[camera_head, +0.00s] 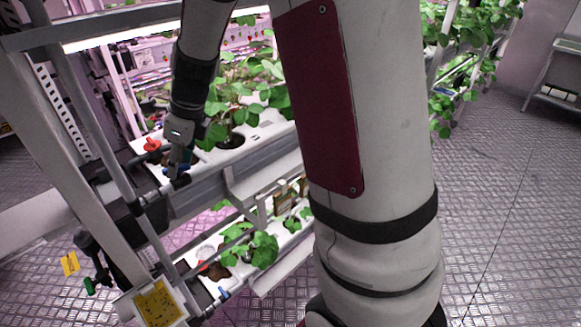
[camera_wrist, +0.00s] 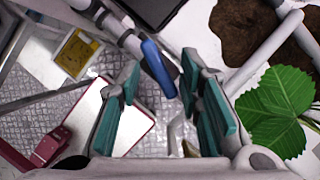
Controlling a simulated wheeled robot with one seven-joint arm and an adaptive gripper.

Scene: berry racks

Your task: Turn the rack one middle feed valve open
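The middle feed valve shows as a blue lever handle (camera_wrist: 160,70) on a grey pipe in the wrist view. It slants from upper left to lower right. My gripper (camera_wrist: 160,88) has teal finger pads and is open. The handle lies between the two fingertips, nearer the right one, with visible gaps on the left; I cannot tell whether it touches the right finger. In the head view my gripper (camera_head: 178,168) points down at the left end of the middle tier, where a bit of blue shows beside it. The exact valve angle there is mostly hidden.
A white planting trough (camera_head: 262,133) with leafy plants lies right of my gripper. A large leaf (camera_wrist: 275,110) is close to the right finger. A lower tier has another blue handle (camera_head: 223,292). A rack post (camera_head: 75,170) and yellow card (camera_head: 158,302) stand left and below.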

